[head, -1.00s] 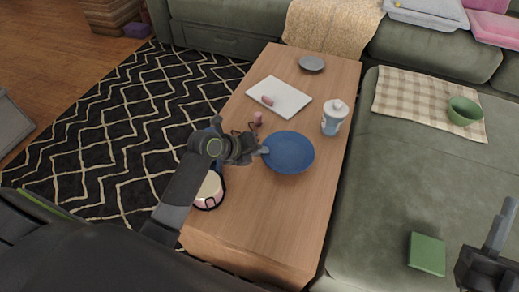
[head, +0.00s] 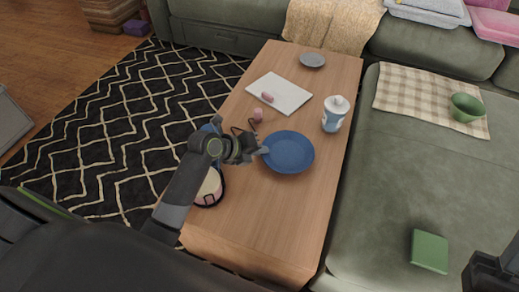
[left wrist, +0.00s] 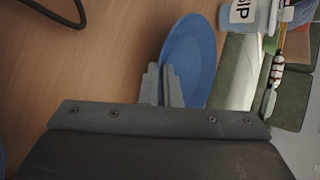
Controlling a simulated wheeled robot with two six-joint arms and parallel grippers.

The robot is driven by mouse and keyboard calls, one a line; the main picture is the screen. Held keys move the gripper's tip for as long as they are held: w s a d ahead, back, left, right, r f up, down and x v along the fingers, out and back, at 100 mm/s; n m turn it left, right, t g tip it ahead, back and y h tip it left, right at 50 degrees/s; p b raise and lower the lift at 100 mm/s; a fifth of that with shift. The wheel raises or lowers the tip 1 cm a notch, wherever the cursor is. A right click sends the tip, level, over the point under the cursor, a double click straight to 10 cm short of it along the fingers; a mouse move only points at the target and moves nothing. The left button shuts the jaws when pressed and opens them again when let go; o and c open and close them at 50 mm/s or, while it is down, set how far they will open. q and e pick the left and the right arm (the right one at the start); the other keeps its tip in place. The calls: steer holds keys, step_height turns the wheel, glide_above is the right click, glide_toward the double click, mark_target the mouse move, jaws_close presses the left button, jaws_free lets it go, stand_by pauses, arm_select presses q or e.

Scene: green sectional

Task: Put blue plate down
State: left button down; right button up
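The blue plate (head: 289,153) is at the middle of the wooden coffee table (head: 262,215), looking flat and level on or just over the top. My left gripper (head: 264,152) reaches in from the left to the plate's left rim. In the left wrist view, its two fingers (left wrist: 165,85) are close together, with the rim of the blue plate (left wrist: 195,60) appearing between them. Whether the plate's underside touches the wood cannot be told. Part of my right arm (head: 492,272) shows at the lower right; its fingertips are not clear.
A pink-and-cream round item (head: 209,187) is by my left arm. The table's front is bare.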

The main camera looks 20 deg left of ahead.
arm_select(q)
steer(key=shift+f+b, duration=0.5)
